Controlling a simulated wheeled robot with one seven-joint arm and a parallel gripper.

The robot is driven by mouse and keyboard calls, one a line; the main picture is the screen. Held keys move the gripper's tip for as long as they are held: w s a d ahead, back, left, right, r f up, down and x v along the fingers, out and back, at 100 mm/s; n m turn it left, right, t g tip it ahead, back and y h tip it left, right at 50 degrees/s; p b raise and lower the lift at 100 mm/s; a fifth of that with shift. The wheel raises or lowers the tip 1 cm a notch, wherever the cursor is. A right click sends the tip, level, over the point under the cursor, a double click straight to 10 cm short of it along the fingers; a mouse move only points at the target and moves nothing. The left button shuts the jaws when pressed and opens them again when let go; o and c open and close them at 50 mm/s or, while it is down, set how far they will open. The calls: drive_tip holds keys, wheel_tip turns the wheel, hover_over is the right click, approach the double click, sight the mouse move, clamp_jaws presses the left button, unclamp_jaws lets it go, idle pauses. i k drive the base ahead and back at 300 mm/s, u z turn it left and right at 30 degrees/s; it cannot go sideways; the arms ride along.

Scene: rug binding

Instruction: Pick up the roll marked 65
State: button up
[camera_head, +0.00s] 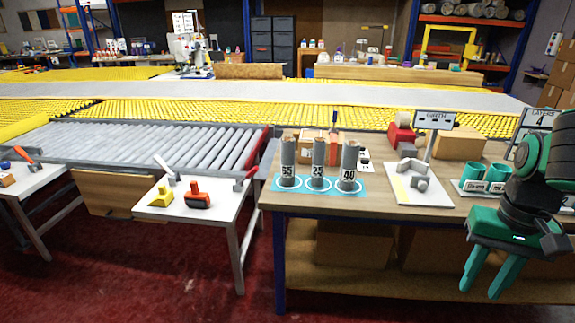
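Three grey rolls stand upright in a row on a blue mat (303,189) on the wooden table. The left roll (287,155) has a label that looks like 55 or 65; the first digit is too small to be sure. The middle roll (318,154) reads 25 and the right roll (350,158) reads 40. My gripper (481,293) has green fingers pointing down, spread apart with nothing between them. It is at the lower right, in front of the table's right part and well away from the rolls.
On the table (390,196) are a GIRTH sign (434,120) over a white board (404,190), green cups (473,173), a cardboard box (459,141) and a LAYERS sign (540,119). A white side table (215,214) with tools stands at left. Red floor is clear in front.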

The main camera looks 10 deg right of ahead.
sight(286, 143)
drive_tip(key=u, duration=1.6)
drive_tip(key=k, duration=1.15)
drive_tip(key=z, duration=1.45)
drive_tip(key=i, duration=1)
